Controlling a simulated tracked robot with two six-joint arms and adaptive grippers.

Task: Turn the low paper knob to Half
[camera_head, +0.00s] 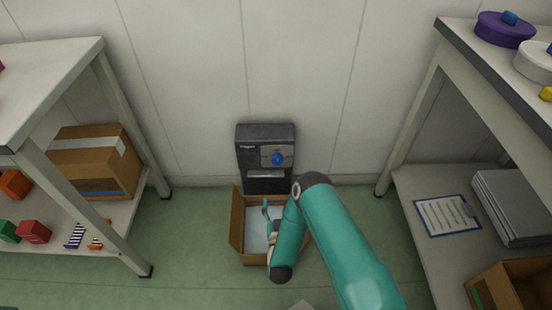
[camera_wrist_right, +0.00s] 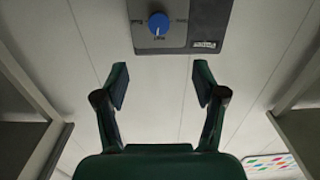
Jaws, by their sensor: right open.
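The blue round knob (camera_head: 277,159) sits on a grey plate on the front of a dark grey unit (camera_head: 265,133) against the back wall. In the right wrist view the knob (camera_wrist_right: 159,24) is at the top middle, with a white mark towards the bottom of the picture and small labels around it, too small to read. My right gripper (camera_head: 268,208) is in front of and below the knob, apart from it. In the wrist view its two fingers (camera_wrist_right: 160,83) are spread with nothing between them. My left gripper is not in view.
An open cardboard box (camera_head: 237,222) with a pale inside stands below the unit, under my right arm. A left shelf (camera_head: 120,215) holds a carton (camera_head: 95,165) and small blocks. A right shelf (camera_head: 425,255) holds a clipboard (camera_head: 447,215).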

